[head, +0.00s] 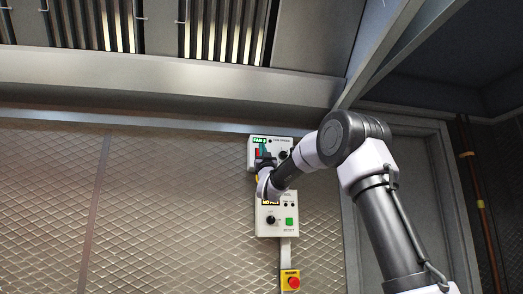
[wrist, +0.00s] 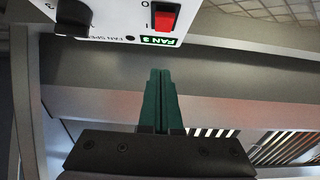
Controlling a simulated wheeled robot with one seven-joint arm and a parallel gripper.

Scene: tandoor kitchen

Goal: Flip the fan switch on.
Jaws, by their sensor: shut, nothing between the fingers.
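The fan switch is a red rocker (wrist: 166,17) on a white control box, beside O and I marks and a lit green FAN label (wrist: 158,41). In the head view the box (head: 277,142) is on the wall, and part of the red rocker (head: 257,154) shows beside my gripper (head: 263,148). In the wrist view, which shows the label upside down, my gripper (wrist: 160,72) is shut and empty. Its dark green fingertips point toward the switch, with the tips just short of the label in the picture. I cannot tell contact or which way the rocker is tilted.
A black fan speed knob (head: 283,154) is close beside the switch; it also shows in the wrist view (wrist: 74,14). Below is a second white box with a knob (head: 270,220) and green button (head: 289,221). A red emergency stop (head: 293,282) is lower. A metal hood (head: 180,85) overhangs.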

